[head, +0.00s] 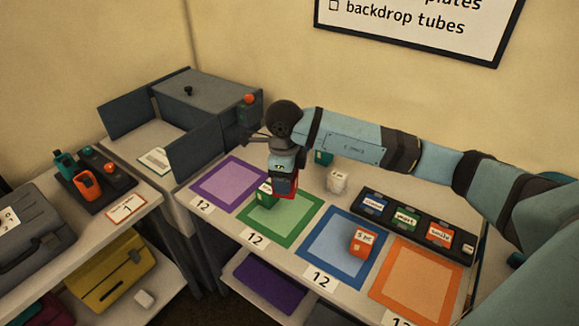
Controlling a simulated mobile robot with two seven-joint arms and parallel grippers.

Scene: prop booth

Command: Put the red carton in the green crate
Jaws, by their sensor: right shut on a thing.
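My right gripper (284,175) reaches in from the right, pointing down, and is shut on the red carton (289,188). The carton is mostly hidden by the gripper and shows as a red patch over the back left part of a green-bordered square (288,234). I cannot tell whether it touches the surface. A green carton (265,194) stands close beside it on the left. The green square looks flat, with a "12" card at its front; I make out no crate walls. My left gripper is not in view.
Purple (229,183), blue (338,270) and orange (425,290) squares flank the green one. An orange carton (362,241) stands on the blue square. A white block (337,181) and a dark tray of labelled cartons (408,233) lie behind. A grey open-doored box (207,95) stands at the back left.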

